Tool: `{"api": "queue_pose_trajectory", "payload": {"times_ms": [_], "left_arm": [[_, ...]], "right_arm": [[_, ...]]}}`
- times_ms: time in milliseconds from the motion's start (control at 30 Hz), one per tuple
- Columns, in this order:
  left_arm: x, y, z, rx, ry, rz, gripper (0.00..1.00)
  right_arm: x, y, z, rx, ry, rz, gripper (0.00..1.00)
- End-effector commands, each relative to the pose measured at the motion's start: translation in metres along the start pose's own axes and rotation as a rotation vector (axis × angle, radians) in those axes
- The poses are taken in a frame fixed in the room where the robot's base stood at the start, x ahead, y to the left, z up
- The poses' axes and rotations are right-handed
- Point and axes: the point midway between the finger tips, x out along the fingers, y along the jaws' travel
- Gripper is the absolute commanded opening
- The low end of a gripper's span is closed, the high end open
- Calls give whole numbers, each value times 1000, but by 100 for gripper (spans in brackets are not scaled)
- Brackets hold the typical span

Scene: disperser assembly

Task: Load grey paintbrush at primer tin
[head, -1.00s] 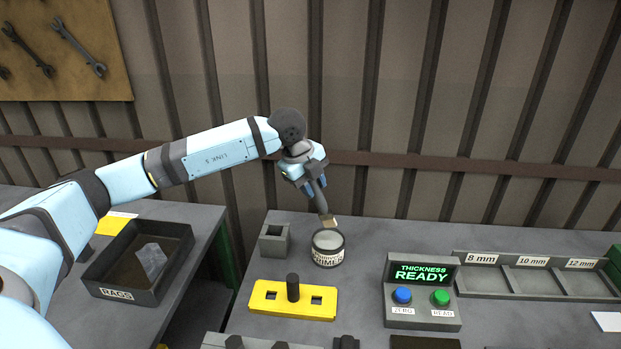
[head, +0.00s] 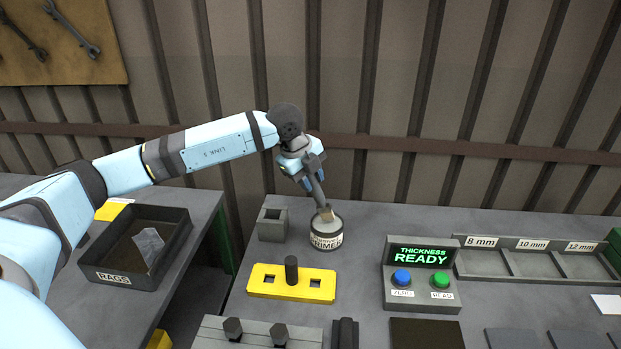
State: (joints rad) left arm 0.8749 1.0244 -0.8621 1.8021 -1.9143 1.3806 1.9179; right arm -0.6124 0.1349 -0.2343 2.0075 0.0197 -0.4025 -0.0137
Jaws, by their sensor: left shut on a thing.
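The primer tin (head: 326,238) stands upright on the bench, with a pale top and a label reading PRIMER. My left gripper (head: 313,180) is above the tin and shut on the grey paintbrush (head: 319,195). The brush is tilted, and its tan bristles (head: 328,214) point down at the tin's top. I cannot tell how far the bristle tips reach into the tin. My right gripper is not in view.
A grey square holder (head: 272,224) stands left of the tin. A yellow plate with a black peg (head: 291,284) lies in front. A thickness gauge (head: 422,275) reading READY and a sectioned tray (head: 535,261) are on the right. A rag bin (head: 115,275) sits on the left table.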

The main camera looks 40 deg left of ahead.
Motion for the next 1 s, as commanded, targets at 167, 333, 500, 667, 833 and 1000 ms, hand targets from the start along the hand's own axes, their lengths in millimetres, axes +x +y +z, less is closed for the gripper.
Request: {"api": "queue_pose_trajectory", "payload": {"times_ms": [167, 333, 500, 667, 833, 1000], "left_arm": [[1, 0, 0, 0, 0, 0, 5], [3, 1, 0, 0, 0, 0, 5], [5, 2, 0, 0, 0, 0, 5], [6, 2, 1, 0, 0, 0, 5], [8, 3, 1, 0, 0, 0, 5], [8, 3, 1, 0, 0, 0, 5]], "right_arm": [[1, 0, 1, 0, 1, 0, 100], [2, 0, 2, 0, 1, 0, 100], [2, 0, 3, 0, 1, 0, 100], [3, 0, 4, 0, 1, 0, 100], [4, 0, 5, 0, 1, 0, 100], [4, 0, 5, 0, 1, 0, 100]]}}
